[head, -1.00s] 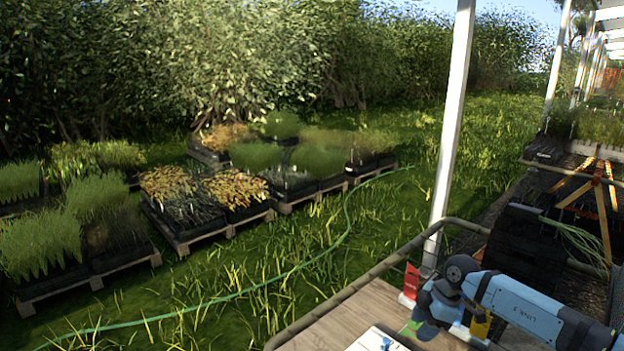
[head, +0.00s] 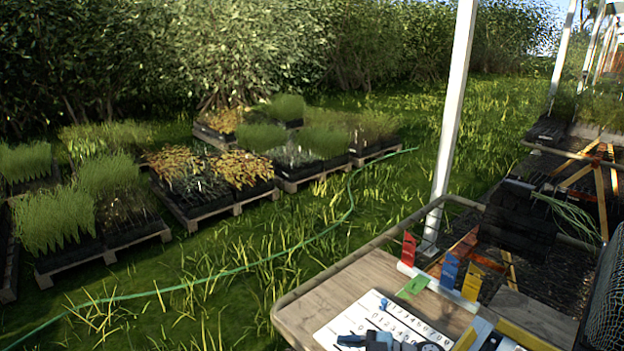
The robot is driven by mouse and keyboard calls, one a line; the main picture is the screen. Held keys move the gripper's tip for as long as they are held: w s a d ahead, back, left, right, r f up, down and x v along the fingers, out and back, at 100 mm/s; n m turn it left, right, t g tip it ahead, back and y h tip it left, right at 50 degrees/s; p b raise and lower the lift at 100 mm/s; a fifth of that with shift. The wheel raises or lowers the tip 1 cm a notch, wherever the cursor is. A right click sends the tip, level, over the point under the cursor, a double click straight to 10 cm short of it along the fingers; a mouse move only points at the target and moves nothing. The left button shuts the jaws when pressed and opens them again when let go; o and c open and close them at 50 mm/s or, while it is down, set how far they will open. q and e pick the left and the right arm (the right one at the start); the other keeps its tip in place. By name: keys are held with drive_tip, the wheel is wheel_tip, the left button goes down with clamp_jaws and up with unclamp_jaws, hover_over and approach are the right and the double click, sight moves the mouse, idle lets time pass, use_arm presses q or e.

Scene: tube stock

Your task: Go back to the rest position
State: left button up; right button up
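Neither of my grippers shows clearly in the head view. A blue and black piece at the bottom edge, over the lower part of the number sheet (head: 345,322), looks like part of my arm; it is cut off by the frame, and no fingers can be made out. The wooden table top (head: 366,274) carries the sheet, with a small blue peg (head: 383,304) standing on it. Behind it stand a red tag (head: 408,249), a blue tag (head: 449,271) and a yellow tag (head: 472,283). A green piece (head: 413,287) lies in front of them.
Dark mesh (head: 608,300) fills the right edge. A black crate (head: 520,215) stands beyond the tags. Plant pallets (head: 215,210) and a green hose (head: 280,257) lie on the grass at left.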

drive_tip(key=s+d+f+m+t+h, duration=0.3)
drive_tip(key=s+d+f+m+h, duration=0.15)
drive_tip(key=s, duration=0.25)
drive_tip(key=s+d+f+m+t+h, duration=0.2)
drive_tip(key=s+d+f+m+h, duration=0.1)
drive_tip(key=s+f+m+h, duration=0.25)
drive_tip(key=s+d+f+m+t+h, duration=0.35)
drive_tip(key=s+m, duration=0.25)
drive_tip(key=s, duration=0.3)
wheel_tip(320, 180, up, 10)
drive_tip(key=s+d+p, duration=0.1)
drive_tip(key=p, duration=1.1)
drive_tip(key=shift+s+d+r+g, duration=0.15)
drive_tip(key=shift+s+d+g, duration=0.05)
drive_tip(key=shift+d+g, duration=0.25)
